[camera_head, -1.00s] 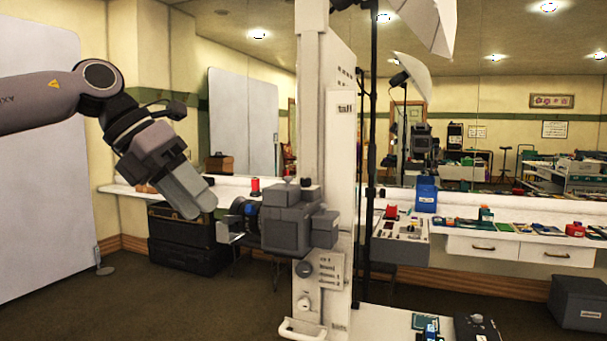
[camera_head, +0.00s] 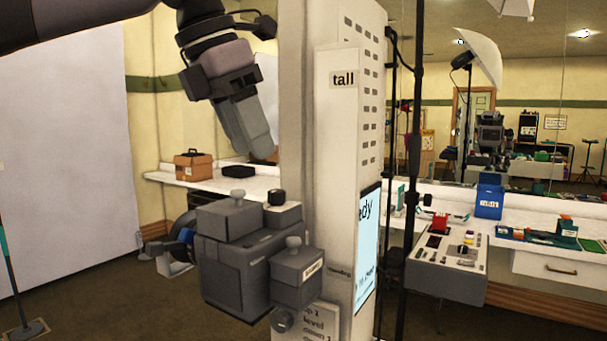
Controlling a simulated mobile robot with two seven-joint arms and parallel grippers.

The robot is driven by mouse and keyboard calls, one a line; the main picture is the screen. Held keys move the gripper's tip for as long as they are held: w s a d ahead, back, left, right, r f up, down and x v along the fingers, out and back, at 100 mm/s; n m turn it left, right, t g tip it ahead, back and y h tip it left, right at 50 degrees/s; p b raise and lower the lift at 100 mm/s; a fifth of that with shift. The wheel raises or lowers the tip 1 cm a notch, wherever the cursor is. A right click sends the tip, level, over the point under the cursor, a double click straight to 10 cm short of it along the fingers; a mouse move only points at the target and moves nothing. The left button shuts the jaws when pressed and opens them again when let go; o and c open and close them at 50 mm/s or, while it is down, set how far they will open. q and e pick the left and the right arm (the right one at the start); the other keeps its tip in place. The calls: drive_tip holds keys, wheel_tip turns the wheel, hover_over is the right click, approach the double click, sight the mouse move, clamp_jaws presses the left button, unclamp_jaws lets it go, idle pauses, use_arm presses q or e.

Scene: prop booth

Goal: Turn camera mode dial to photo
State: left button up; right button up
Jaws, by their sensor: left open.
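A grey boxy camera (camera_head: 232,268) is mounted on the left side of the white booth column (camera_head: 335,160), its dark lens (camera_head: 183,238) pointing left. On its top are a grey knob (camera_head: 237,195) and a black round dial (camera_head: 277,197). Another grey knob (camera_head: 293,241) tops a small side box (camera_head: 297,275) with a label too small to read. I cannot tell which is the mode dial, or its setting. My left gripper (camera_head: 250,150) hangs above the camera, fingers pointing down, apart from it. It is open and empty. My right gripper is out of view.
A lit screen (camera_head: 367,250) is on the column's right face. A control box (camera_head: 447,262) with buttons stands right of it, near a black light stand (camera_head: 412,150). A white counter with a brown case (camera_head: 193,165) runs behind. Open floor lies at left.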

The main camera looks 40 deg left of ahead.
sight(275, 192)
use_arm(q)
drive_tip(key=shift+w, duration=0.35)
drive_tip(key=shift+w+f, duration=0.15)
drive_tip(key=shift+f, duration=0.05)
drive_tip(key=x, duration=0.6)
drive_tip(key=shift+d+f, duration=0.1)
drive_tip(key=shift+f, duration=0.15)
clamp_jaws()
